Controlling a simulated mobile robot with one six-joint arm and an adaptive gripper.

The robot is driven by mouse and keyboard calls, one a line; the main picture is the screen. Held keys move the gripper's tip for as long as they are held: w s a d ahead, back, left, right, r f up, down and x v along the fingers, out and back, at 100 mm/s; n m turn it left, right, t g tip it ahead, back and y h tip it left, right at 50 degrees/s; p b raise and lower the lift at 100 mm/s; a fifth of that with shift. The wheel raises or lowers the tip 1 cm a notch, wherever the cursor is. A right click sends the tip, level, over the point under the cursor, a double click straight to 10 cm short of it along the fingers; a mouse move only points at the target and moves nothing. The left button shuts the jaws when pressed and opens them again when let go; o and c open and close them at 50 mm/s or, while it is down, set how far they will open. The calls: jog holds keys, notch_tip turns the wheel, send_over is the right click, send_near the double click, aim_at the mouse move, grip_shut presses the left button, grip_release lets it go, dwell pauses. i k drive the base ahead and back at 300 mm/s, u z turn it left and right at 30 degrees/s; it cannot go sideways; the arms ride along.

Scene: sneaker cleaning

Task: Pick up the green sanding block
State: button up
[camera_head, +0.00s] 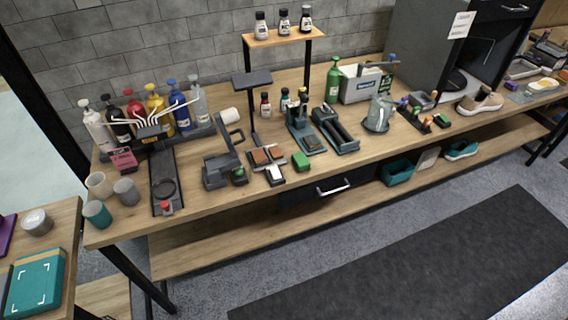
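A bright green block (301,161), which looks like the green sanding block, lies on the wooden workbench (215,197) near its front edge. It sits just right of a dark tray (257,166) holding brown blocks (268,155), apart from my gripper, which is not in view. A white block (275,173) lies in front of the brown ones. A smaller dark block with green on it (240,176) lies left of the tray, and a green-topped item (442,121) is farther right.
A grey dispenser-like device (218,168) stands left of the blocks, and dark green tool holders (304,139) stand behind and right. A drawer handle (333,188) sits below the bench front. A dark mat (420,265) covers the clear floor in front.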

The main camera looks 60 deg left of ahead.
aim_at(300, 161)
jog(key=u, duration=0.05)
jog(key=k, duration=1.35)
jog(key=u, duration=1.5)
jog(key=i, duration=1.05)
jog(key=z, duration=0.05)
